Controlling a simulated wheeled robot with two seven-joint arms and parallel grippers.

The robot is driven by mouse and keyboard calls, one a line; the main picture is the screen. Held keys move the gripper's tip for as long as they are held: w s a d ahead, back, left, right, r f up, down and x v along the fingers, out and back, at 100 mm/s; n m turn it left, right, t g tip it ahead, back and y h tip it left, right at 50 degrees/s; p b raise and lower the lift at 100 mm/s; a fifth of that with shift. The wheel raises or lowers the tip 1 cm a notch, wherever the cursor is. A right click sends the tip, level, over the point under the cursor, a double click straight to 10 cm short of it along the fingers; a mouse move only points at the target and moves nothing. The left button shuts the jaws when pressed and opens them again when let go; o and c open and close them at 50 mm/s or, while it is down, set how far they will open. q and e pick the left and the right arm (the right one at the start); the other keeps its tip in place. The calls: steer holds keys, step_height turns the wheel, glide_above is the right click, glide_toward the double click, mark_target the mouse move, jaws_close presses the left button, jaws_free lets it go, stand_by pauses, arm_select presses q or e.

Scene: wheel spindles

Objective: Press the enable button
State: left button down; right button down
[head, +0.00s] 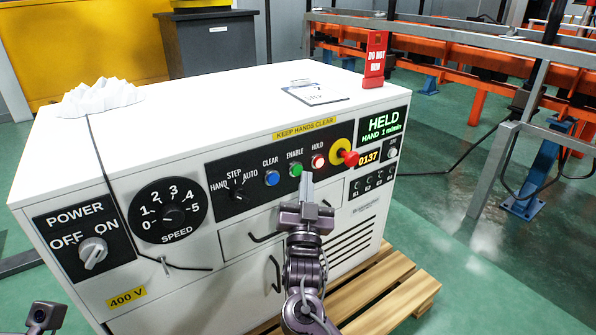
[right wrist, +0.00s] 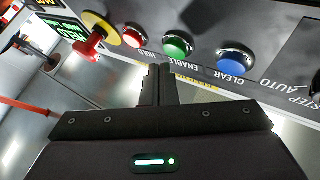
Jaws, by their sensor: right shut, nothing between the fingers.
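The green enable button (head: 295,170) sits on the black control strip of the white cabinet, between the blue clear button (head: 272,178) and the hold button (head: 318,162), which looks red in the right wrist view (right wrist: 134,36). The green button also shows in the right wrist view (right wrist: 177,45). My right gripper (head: 306,180) is shut and empty, its fingertips just below and in front of the enable button. In the right wrist view its fingertips (right wrist: 158,69) appear apart from the button, slightly towards the hold side. My left gripper's fingers do not show.
A red emergency knob (head: 350,158) on a yellow disc stands out right of the buttons. The mode selector (head: 238,194) is left of them. The display (head: 384,126) reads HELD, HAND. A drawer handle (head: 268,238) is below. A red tag (head: 375,60) stands on the cabinet top.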

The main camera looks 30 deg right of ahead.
stand_by(0.6)
steer(key=shift+w, duration=0.15)
steer(key=shift+w, duration=0.3)
steer(key=shift+w, duration=0.35)
stand_by(0.6)
steer(key=shift+s, duration=0.15)
steer(key=shift+s+p, duration=0.55)
steer(key=shift+s, duration=0.1)
